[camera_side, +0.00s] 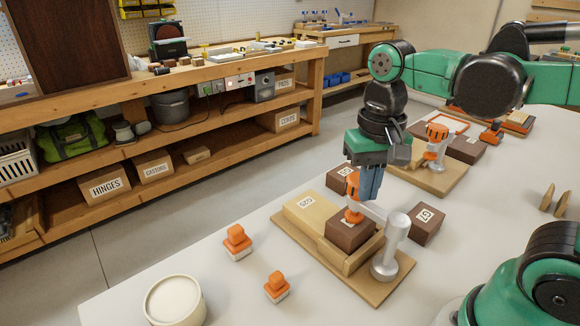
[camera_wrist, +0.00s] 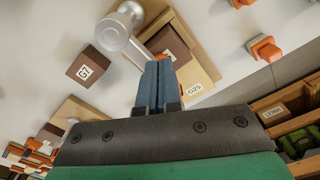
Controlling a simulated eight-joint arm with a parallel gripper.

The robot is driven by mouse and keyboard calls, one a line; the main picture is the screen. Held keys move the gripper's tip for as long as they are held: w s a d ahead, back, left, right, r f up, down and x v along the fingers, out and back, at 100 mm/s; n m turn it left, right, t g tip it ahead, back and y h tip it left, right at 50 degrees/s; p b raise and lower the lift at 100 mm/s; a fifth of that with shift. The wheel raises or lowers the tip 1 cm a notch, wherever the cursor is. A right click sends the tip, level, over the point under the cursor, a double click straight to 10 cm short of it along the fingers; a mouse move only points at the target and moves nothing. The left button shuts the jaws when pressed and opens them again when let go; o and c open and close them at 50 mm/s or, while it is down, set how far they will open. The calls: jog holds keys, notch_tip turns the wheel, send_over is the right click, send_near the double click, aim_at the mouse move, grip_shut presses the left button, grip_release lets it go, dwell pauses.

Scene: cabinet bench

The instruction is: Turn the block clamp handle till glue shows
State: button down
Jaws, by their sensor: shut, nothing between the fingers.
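The near block clamp has a grey metal post (camera_side: 393,245) and an orange handle (camera_side: 353,184) above an orange foot (camera_side: 353,214). The foot rests on a dark brown block (camera_side: 349,233) beside a pale wood block (camera_side: 308,207) labelled G25. These sit on a wooden board (camera_side: 290,243). My gripper (camera_side: 367,197) points down with its blue-grey fingers together and empty, just right of the handle; whether they touch is unclear. In the wrist view the closed fingers (camera_wrist: 158,85) hide the handle. The post (camera_wrist: 119,30) shows there. Glue at the block's joint cannot be made out.
Loose brown blocks lie right of the board (camera_side: 427,225) and behind it (camera_side: 339,177). A second clamp (camera_side: 436,140) stands farther back. Two orange-handled pieces (camera_side: 237,243) (camera_side: 276,287) and a white round tub (camera_side: 174,301) are at front left. Bench between them is clear.

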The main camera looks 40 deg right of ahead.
notch_tip(320, 180, up, 6)
dwell(0.5)
jog(key=shift+s+a, duration=0.1)
dwell(1.1)
jog(key=shift+s+d+f, duration=0.1)
jog(key=shift+d+f, duration=0.15)
jog(key=shift+f, duration=0.75)
jog(key=shift+s+d+f, duration=0.1)
jog(key=shift+d+f, duration=0.2)
jog(key=shift+f, duration=0.7)
jog(key=shift+d+f, duration=0.25)
jog(key=shift+f, duration=0.75)
jog(key=shift+w, duration=0.25)
jog(key=shift+w+a, duration=0.1)
jog(key=shift+a, duration=0.2)
jog(key=shift+w+a, duration=0.2)
jog(key=shift+a, duration=0.1)
